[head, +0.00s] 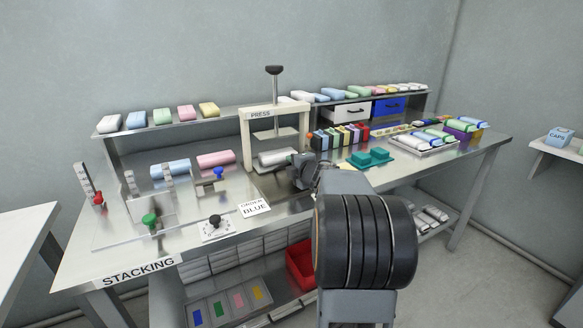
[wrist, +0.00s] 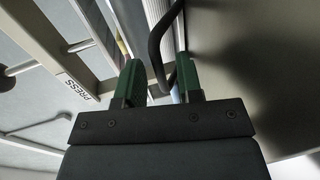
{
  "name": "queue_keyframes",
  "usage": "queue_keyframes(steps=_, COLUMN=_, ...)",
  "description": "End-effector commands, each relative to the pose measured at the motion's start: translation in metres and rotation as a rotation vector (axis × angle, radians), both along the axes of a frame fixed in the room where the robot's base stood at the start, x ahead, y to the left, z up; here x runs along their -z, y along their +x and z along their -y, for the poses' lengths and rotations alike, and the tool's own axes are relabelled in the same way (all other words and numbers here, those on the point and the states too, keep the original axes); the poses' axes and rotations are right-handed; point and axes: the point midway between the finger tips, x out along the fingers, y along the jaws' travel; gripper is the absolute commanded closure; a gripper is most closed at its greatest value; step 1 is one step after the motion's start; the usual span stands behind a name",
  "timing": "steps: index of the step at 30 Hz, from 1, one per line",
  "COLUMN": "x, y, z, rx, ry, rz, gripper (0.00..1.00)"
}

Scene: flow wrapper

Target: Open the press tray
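The press (head: 248,140) is a cream frame with a black-knobbed plunger, labelled PRESS, on the metal bench. A pale wrapped roll (head: 274,158) lies under its plate. The press tray cannot be clearly told from the metal around the press foot. My gripper (head: 300,172) is low at the right front of the press. In the wrist view my gripper (wrist: 160,64) has its two green fingers apart. A dark curved handle (wrist: 156,42) reaches between them, close to the right finger. Whether it touches a finger I cannot tell. The press frame (wrist: 75,75) shows at the left.
An order card (head: 255,209) lies left of my arm. A teal tray (head: 370,157), a row of coloured boxes (head: 338,137) and a tray of packs (head: 425,149) stand to the right. A shelf (head: 225,118) of packs runs behind. A red bin (head: 299,270) is below.

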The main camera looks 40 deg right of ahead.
Motion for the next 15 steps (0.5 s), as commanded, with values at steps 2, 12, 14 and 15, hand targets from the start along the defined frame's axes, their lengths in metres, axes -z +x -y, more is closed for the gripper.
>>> queue_keyframes(steps=2, x=0.0024, y=0.0062, z=0.0004, rx=-0.001, ry=0.000, rz=-0.001, gripper=0.67)
queue_keyframes(steps=12, x=0.0029, y=0.0130, z=0.0012, rx=-0.001, ry=0.001, rz=0.000, gripper=0.67)
queue_keyframes(steps=14, x=0.0029, y=0.0129, z=0.0012, rx=0.000, ry=0.001, rz=0.000, gripper=0.67)
queue_keyframes(steps=15, x=0.0029, y=0.0128, z=0.0012, rx=0.000, ry=0.001, rz=0.000, gripper=0.67)
